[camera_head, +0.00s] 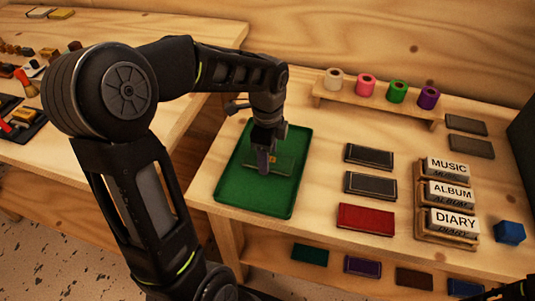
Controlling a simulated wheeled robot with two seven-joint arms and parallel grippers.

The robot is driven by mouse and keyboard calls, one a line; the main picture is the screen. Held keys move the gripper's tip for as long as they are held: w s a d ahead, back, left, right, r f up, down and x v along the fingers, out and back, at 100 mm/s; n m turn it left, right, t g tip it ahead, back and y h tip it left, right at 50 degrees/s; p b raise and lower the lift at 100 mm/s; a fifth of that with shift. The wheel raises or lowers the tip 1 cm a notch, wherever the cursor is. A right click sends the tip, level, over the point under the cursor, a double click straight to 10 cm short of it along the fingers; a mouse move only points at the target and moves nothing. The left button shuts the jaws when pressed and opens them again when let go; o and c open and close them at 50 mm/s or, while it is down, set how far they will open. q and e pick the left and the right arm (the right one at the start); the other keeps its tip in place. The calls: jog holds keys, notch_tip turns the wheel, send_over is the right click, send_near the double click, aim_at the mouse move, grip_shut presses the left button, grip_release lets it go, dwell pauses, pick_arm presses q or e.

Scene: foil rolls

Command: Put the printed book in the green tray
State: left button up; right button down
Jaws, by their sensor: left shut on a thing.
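The green tray (240,194) lies flat on the light wooden table, left of the middle of the view. My left gripper (263,167) points down over the middle of the tray. It is shut on the printed book (284,165), a thin dark greenish slab with a small gold mark. The book is inside the tray's outline and looks close to its floor. I cannot tell whether it touches the floor. The gripper hides part of the book.
Dark books (370,185) and a red book (366,219) lie right of the tray. Labelled stamp blocks (453,222), a blue block (510,232) and a rack of coloured foil rolls (397,92) stand farther right and behind. More books lie on a lower shelf (310,254).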

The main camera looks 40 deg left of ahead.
pick_arm(q)
jog(key=o, duration=1.4)
jog(key=shift+f, duration=0.15)
jog(key=shift+r, duration=0.25)
notch_tip(320, 180, up, 12)
jog(key=shift+p, duration=0.9)
